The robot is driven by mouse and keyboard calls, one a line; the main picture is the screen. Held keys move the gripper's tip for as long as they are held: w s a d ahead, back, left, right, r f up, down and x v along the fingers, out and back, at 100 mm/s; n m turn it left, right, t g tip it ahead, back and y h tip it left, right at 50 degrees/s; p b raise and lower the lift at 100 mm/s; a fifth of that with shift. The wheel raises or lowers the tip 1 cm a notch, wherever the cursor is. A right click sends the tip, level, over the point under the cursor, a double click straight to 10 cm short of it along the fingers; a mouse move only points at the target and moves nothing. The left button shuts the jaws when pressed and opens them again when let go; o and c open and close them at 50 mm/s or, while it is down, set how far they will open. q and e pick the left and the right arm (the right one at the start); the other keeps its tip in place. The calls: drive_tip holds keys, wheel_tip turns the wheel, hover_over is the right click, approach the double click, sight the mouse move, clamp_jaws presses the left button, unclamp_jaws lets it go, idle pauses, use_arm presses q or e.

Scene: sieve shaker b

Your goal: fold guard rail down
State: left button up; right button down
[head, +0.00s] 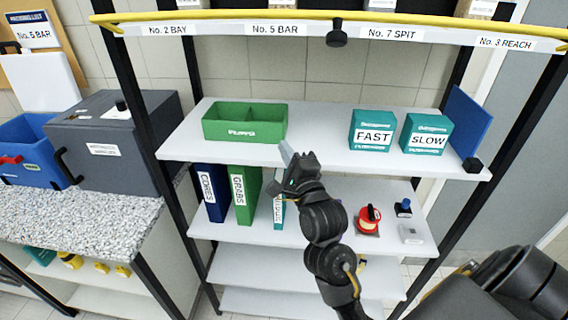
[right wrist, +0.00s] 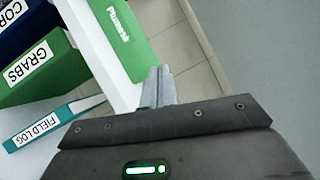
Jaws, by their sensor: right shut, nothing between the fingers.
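A yellow rail (head: 230,19), which looks like the guard rail, runs across the front of the top shelf above the label strip. It spans nearly the whole width of the head view. A black knob (head: 337,36) hangs below its middle. My right gripper (head: 285,152) is well below the rail, in front of the middle shelf's edge near the green bin. It touches nothing that I can see. In the right wrist view its fingertips (right wrist: 157,86) are together and empty. My left gripper is not in view.
The middle shelf (head: 310,152) holds a green bin (head: 244,121) and two teal boxes, FAST (head: 371,131) and SLOW (head: 424,135). Binders, including GRABS (head: 241,195), stand on the shelf below. Black uprights (head: 190,75) flank the shelves. A grey case (head: 105,150) is on the left counter.

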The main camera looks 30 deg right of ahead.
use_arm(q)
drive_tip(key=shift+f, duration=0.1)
use_arm(e)
drive_tip(key=shift+a+f+n+g+y, duration=0.2)
drive_tip(key=shift+f+n, duration=0.25)
drive_tip(key=shift+f, duration=0.4)
drive_tip(key=shift+a+f+n+g+y, duration=0.1)
drive_tip(key=shift+f+n+g+y, duration=0.15)
drive_tip(key=shift+f+n, duration=0.4)
drive_tip(key=shift+f, duration=0.1)
